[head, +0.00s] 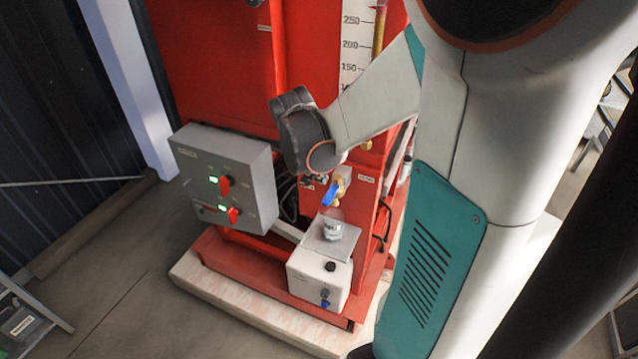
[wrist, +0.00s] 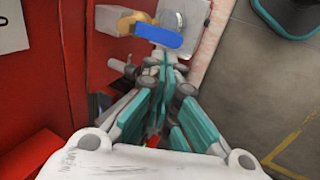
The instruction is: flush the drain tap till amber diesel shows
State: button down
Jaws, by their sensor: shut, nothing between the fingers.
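The drain tap has a brass body and a blue lever (head: 330,194); in the head view it sticks out of the red frame above a white box. In the wrist view the blue lever (wrist: 160,36) lies across the top, just beyond my fingertips, with a visible gap. A small clear cup (head: 332,230) with dark marks stands upright on the box's grey top, below the tap. I cannot tell the colour of anything in it. My gripper (wrist: 164,68) is shut and empty; in the head view my arm mostly hides it.
A grey control box (head: 222,165) with red switches and green lights stands left of the tap. A scale gauge (head: 350,45) with a yellowish tube is behind my arm. The white box (head: 315,272) has a small blue tap low on its front. Open floor lies left.

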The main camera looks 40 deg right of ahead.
aim_at(330, 195)
jog(key=shift+d+v, duration=0.2)
jog(key=shift+v, duration=0.75)
jog(key=shift+d+v, duration=0.2)
jog(key=shift+v, duration=0.75)
jog(key=shift+r, duration=0.15)
jog(key=d+y, duration=0.1)
jog(key=w+d+r+g+y+p, duration=0.1)
jog(key=d+r+y+p, duration=0.1)
jog(key=y, duration=0.1)
jog(key=shift+w+d+g, duration=0.2)
jog(key=shift+w+g, duration=0.05)
jog(key=shift+g, duration=0.15)
notch_tip(330, 195, down, 14)
jog(key=b, duration=0.1)
